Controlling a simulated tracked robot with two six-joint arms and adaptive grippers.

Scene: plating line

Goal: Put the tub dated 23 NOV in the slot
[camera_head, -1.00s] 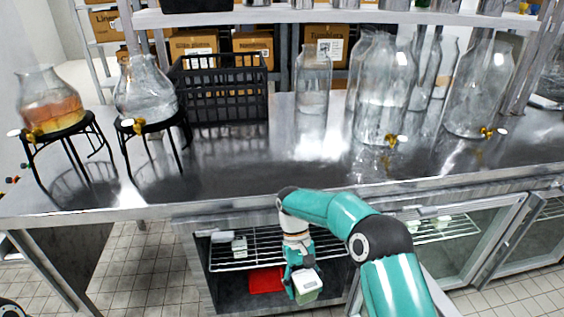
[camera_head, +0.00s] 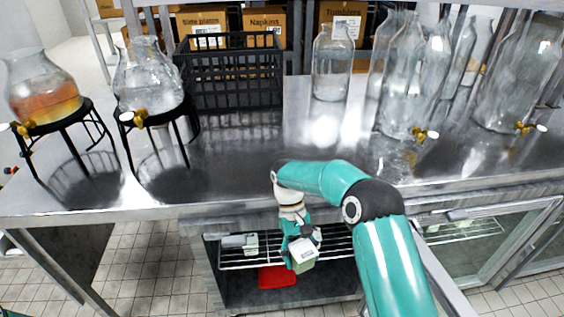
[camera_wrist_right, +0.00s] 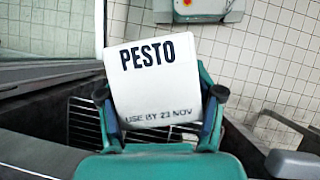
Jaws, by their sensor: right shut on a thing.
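My right gripper (camera_head: 302,240) is shut on a small pale tub (camera_head: 303,258) in front of the open undercounter fridge. In the right wrist view the tub (camera_wrist_right: 155,85) has a white face reading PESTO and USE BY 23 NOV, between the two fingers (camera_wrist_right: 160,105). The tub is a little tilted in the head view. A wire shelf (camera_head: 270,252) runs behind the gripper, and another small pale tub (camera_head: 250,243) stands on it to the left. I cannot make out which place is the slot. My left gripper is not in view.
A red flat thing (camera_head: 277,277) lies below the wire shelf. The steel counter (camera_head: 240,170) is above, with a black crate (camera_head: 228,75), glass dispensers (camera_head: 405,90) and two jars on black stands (camera_head: 148,90). The fridge door (camera_head: 490,245) at the right is glass.

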